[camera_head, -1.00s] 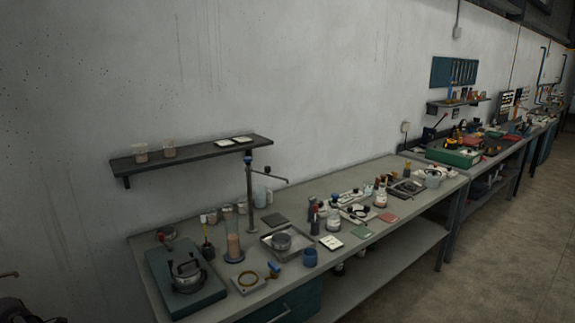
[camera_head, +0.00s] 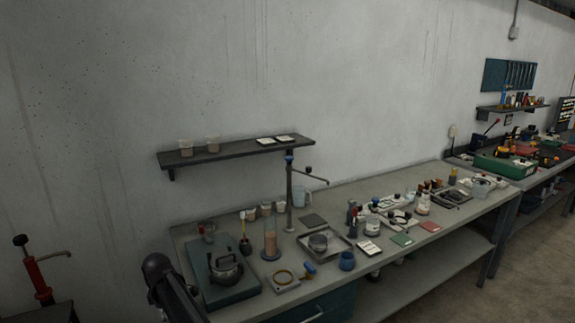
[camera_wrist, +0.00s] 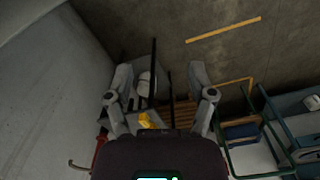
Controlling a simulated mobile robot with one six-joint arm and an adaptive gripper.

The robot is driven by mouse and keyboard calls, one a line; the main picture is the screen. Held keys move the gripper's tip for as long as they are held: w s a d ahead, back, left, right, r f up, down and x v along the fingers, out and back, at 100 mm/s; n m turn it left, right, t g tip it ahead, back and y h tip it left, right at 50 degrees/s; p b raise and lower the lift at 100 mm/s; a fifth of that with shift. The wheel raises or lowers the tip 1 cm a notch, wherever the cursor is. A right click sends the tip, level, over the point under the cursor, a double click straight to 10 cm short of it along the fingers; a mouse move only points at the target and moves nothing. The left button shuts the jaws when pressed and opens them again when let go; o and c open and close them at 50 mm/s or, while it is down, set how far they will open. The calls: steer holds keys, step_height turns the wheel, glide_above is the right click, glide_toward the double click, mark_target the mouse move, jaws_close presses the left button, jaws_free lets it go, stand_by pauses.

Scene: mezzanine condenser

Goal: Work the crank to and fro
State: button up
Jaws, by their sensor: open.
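No part is plainly marked as the crank. An upright post (camera_head: 289,195) with a side arm ending in a dark knob (camera_head: 308,170) stands on the grey workbench, below the wall shelf. A red upright pump-like device (camera_head: 35,272) with a dark top knob and a curved spout stands at the far left. A red part with a curved metal rod (camera_wrist: 80,165) shows at the lower left of the wrist view. My gripper (camera_wrist: 160,90) is open in the wrist view, with nothing held between its fingers. Its fingertips are apart from everything near.
The grey workbench (camera_head: 375,187) carries a kettle (camera_head: 227,267) on a teal base, a metal tray (camera_head: 340,245) and several small jars. A dark shelf (camera_head: 235,152) is on the wall. The wrist view shows floor with a yellow line (camera_wrist: 222,30) and a green-framed cart (camera_wrist: 262,130).

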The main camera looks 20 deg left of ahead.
steer(key=w+d+m, duration=0.4)
steer(key=d, duration=0.8)
steer(key=w+d+m, duration=0.3)
steer(key=w+d, duration=0.1)
steer(key=d, duration=0.9)
steer(key=w+d+m, duration=0.4)
steer(key=w+d, duration=0.1)
steer(key=d, duration=0.7)
steer(key=s+d+m, duration=0.3)
steer(key=d+m, duration=0.1)
steer(key=d, duration=0.7)
steer(key=s+d+m, duration=0.3)
steer(key=d+m, duration=0.1)
steer(key=d, duration=0.8)
steer(key=s+d+m, duration=0.3)
steer(key=d+m, duration=0.1)
steer(key=d, duration=0.8)
steer(key=shift+s+m, duration=0.3)
steer(key=shift+a, duration=0.1)
steer(key=shift+c, duration=1)
